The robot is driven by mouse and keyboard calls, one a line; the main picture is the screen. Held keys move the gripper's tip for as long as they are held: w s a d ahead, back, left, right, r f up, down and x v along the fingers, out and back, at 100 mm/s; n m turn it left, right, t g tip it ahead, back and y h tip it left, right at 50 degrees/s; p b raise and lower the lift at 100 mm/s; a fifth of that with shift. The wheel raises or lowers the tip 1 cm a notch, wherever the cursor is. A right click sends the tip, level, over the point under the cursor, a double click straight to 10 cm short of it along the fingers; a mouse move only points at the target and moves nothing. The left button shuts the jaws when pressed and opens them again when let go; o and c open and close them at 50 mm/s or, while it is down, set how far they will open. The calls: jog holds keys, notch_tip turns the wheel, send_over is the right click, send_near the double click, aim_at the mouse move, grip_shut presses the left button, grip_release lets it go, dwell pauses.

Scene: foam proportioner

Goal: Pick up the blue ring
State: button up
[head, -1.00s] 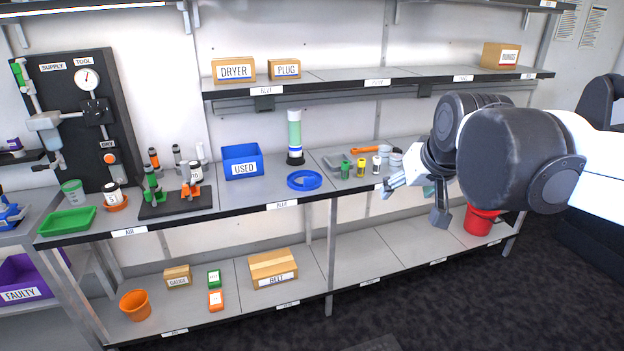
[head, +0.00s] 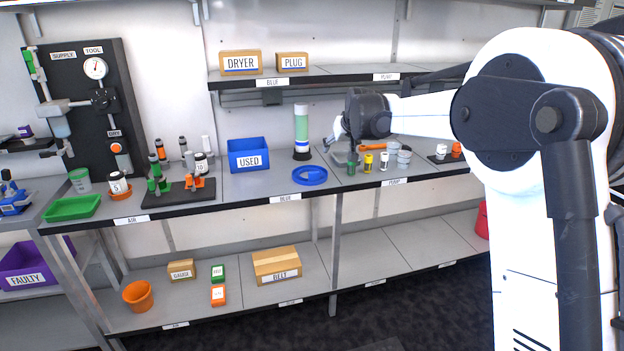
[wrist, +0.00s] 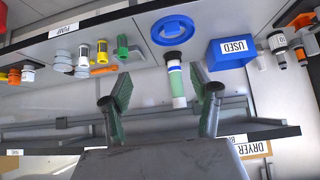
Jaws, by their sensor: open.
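The blue ring (head: 310,183) lies flat on the middle shelf, in front of a pale green cylinder (head: 301,125) with a dark base. In the wrist view, which looks upside down, the blue ring (wrist: 156,32) is near the top, beyond the fingertips. My gripper (head: 334,138) is right of the cylinder and above the shelf, behind the ring and to its right, apart from it. In the wrist view my gripper (wrist: 160,80) is open, with its two fingers spread wide. The cylinder appears between the fingers there; I cannot tell the exact gap. Nothing is held.
A blue USED bin (head: 248,154) stands left of the cylinder. The upper shelf (head: 345,72) overhangs the back. The shelf in front of the ring is clear.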

jog(key=b, duration=0.1)
send_near(314, 172)
jog(key=shift+n+y, duration=0.3)
jog(key=x, duration=0.3)
jog(key=d+x, duration=0.1)
jog(key=x, duration=0.1)
jog(key=shift+w+f, duration=0.15)
jog(key=shift+f, duration=0.1)
jog(key=shift+a+b+x, duration=0.15)
jog(key=shift+b+x, duration=0.05)
jog(key=shift+x, duration=0.6)
jog(key=shift+a+b+x, duration=0.15)
jog(key=shift+x, duration=1.65)
jog(key=shift+w+r, duration=0.1)
jog(key=c, duration=1.3)
